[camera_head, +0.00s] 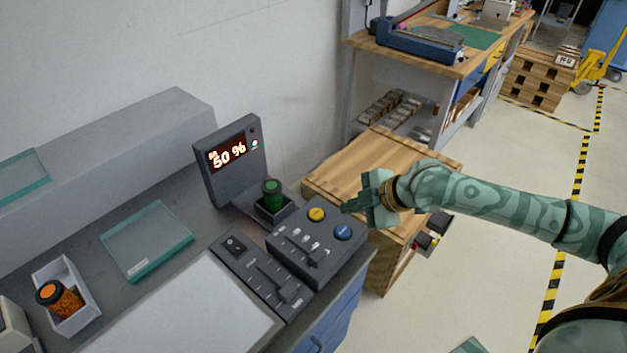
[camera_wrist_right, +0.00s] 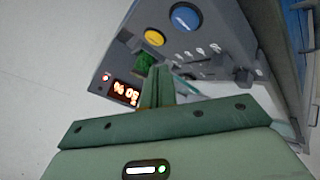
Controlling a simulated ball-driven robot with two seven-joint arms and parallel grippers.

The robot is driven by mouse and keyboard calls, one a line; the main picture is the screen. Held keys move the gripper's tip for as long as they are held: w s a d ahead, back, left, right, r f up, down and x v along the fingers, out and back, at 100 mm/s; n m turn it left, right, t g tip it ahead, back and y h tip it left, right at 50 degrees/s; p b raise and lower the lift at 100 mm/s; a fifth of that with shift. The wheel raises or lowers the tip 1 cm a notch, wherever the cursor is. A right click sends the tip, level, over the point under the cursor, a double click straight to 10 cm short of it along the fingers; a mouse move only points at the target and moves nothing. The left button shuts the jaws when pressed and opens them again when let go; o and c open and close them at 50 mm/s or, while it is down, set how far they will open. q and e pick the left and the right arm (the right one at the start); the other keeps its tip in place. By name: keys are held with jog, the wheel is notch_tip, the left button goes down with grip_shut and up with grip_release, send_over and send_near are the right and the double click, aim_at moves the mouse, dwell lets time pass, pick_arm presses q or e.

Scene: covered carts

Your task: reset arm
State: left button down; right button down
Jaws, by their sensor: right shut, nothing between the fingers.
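My right arm (camera_head: 490,205) is green-patterned and comes in from the right in the head view. Its gripper (camera_head: 350,206) is shut and empty, in the air beside the right edge of the control box. In the right wrist view the shut fingers (camera_wrist_right: 158,85) point toward the box and the display. The control box (camera_head: 322,262) has a yellow button (camera_head: 317,214), a blue button (camera_head: 343,232) and several small levers. The buttons also show in the right wrist view, yellow (camera_wrist_right: 155,37) and blue (camera_wrist_right: 185,17). My left gripper is in neither view.
A display (camera_head: 228,155) reads 50 %. A green-filled jar (camera_head: 272,195) stands in a holder before it. A slider panel (camera_head: 262,275), a glass plate (camera_head: 147,240) and a bin (camera_head: 80,318) holding an orange-filled jar (camera_head: 58,297) are to the left. A wooden cabinet (camera_head: 370,160) stands behind my gripper.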

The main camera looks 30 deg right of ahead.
jog(key=w+d+f+m+t+h, duration=0.1)
jog(key=w+d+f+m+h, duration=0.15)
jog(key=d+f, duration=0.35)
jog(key=w+d+f+m+t+h, duration=0.1)
jog(key=w+d+f+m+h, duration=0.1)
jog(key=d+f+m, duration=0.45)
jog(key=s+d+f+m+g+h, duration=0.1)
jog(key=s+d+f, duration=0.1)
jog(key=s+f, duration=0.5)
jog(key=s+d+f+g+h, duration=0.1)
jog(key=s+d+f+h, duration=0.1)
jog(key=s+f, duration=0.6)
jog(key=s+a+f+m+g, duration=0.1)
jog(key=s+a+f+g, duration=0.15)
jog(key=s+f, duration=0.5)
jog(key=s+a+f+g, duration=0.1)
jog(key=s+a+f, duration=0.3)
jog(key=s+f, duration=0.35)
jog(key=s+a+f+g+y, duration=0.1)
jog(key=s+a+g, duration=0.1)
jog(key=s+a, duration=0.5)
jog(key=s+a+f+m+g+y, duration=0.1)
jog(key=s+a+f, duration=0.1)
jog(key=s+a, duration=0.5)
jog(key=s, duration=0.5)
jog(key=shift+s+g, duration=0.35)
jog(key=shift+s, duration=0.05)
